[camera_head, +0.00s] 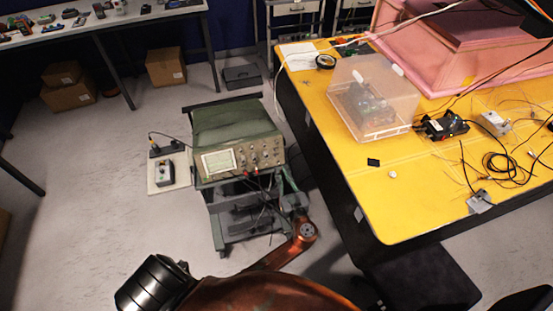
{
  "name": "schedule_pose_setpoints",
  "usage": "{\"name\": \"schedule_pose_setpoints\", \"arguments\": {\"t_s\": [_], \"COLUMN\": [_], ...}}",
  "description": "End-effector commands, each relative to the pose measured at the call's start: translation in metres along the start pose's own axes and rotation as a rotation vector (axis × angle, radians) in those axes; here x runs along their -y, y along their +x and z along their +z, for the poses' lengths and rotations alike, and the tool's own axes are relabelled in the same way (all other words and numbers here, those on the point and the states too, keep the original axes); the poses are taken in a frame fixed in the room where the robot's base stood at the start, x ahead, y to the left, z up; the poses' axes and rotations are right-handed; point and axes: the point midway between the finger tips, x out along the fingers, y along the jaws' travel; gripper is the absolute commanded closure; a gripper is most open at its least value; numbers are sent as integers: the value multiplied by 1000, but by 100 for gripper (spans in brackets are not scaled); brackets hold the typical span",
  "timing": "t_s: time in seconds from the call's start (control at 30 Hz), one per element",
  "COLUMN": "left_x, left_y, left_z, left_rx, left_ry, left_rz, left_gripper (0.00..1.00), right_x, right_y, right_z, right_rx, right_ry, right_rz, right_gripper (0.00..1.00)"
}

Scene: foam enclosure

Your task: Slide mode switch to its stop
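No mode switch can be made out clearly. A small grey box with dark parts on top (165,172) sits on a pale board (155,188) left of the cart; whether it carries the switch is too small to tell. A green oscilloscope (215,161) with knobs and a lit screen stands on the cart. My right gripper is not in view.
A yellow table (400,205) on the right holds a clear box (372,98), a pink foam enclosure (440,50), cables and small electronics. Cardboard boxes (166,67) lie under a back bench (100,22).

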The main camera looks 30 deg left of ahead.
Motion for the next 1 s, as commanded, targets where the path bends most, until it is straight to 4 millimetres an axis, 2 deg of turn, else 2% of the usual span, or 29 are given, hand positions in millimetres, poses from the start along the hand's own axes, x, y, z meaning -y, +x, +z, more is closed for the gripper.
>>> {"name": "schedule_pose_setpoints", "arguments": {"t_s": [0.2, 0.4, 0.77, 1.0], "left_x": [0, 0, 0, 0], "left_y": [36, 58, 64, 64], "left_z": [-2, -2, -2, -2], "left_rx": [0, -3, -3, -3], "left_ry": [-1, -2, -3, -3], "left_rz": [-1, -2, -3, -3], "left_gripper": [87, 87, 87, 100], "right_x": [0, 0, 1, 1], "right_y": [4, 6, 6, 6], "right_z": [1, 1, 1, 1], "right_rx": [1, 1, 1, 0], "right_ry": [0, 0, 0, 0], "right_rz": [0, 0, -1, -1], "right_gripper": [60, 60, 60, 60]}}
